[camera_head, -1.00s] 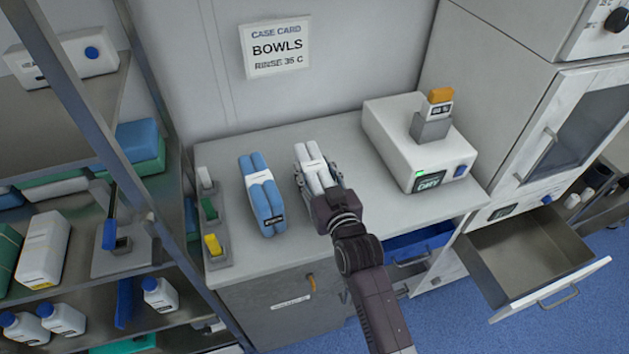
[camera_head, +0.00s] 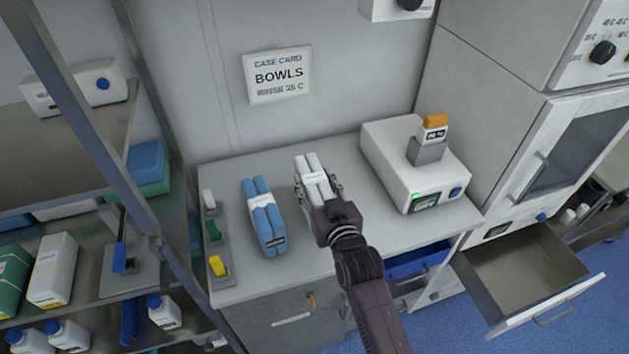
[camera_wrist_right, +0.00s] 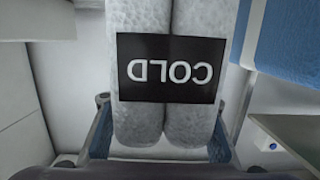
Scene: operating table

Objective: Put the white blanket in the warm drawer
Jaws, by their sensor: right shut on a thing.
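In the right wrist view the white blanket (camera_wrist_right: 165,125) carries a black label reading "COLD", upside down. An open, empty-looking metal drawer (camera_head: 525,272) sticks out of the white cabinet at the right. Another open drawer with a blue inside (camera_head: 420,262) shows under the counter, partly hidden by my arm. I cannot read which drawer is warm. My left gripper is not in view.
A blue blanket (camera_head: 263,218) lies on the counter (camera_head: 240,277) left of the white one. A white box device (camera_head: 410,165) stands at the right. Switches (camera_head: 215,240) line the left edge. A steel shelf (camera_head: 85,200) stands further left.

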